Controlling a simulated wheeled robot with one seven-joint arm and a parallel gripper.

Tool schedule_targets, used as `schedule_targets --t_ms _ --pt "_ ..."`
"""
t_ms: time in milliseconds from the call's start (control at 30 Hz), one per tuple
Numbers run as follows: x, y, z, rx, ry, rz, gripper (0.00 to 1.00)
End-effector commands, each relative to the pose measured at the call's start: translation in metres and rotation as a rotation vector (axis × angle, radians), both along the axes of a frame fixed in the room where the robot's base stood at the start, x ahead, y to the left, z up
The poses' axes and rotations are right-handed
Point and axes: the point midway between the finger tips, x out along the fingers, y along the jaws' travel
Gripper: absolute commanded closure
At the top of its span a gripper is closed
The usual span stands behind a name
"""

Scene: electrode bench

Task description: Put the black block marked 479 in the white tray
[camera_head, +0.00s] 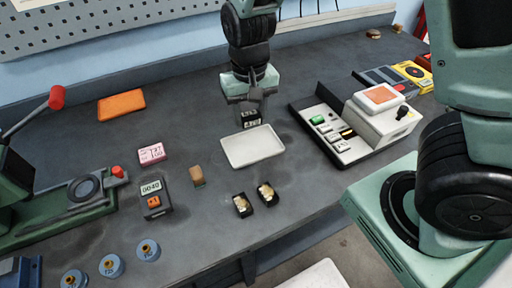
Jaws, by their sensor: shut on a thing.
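My gripper (247,107) points down at the back of the bench and is shut on a small black block (251,119) with a pale marked label. The marking is too small to read as 479. The white tray (243,160) lies flat in the middle of the bench and looks empty. The held block is just behind the tray's back edge in the picture. I cannot tell its height above the bench or whether it touches anything. The gripper's fingers partly hide its upper side.
Two small black holders with tan tops (254,199) sit in front of the tray. A white device (372,120) with a dark panel stands to the right. A timer (153,198), a pink block (151,154) and a brown piece (197,176) lie left.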

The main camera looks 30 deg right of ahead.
Motion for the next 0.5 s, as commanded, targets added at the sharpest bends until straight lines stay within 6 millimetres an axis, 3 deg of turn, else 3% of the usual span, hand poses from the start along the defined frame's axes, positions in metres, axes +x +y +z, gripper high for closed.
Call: schedule_targets --t_ms 100,300,500 --pt "0.002 -0.003 -0.005 0.0 0.002 0.049 0.86" --pt "0.002 -0.004 -0.04 -0.002 0.006 0.052 0.86" --pt "0.002 -0.003 -0.058 0.0 0.002 0.052 0.86"
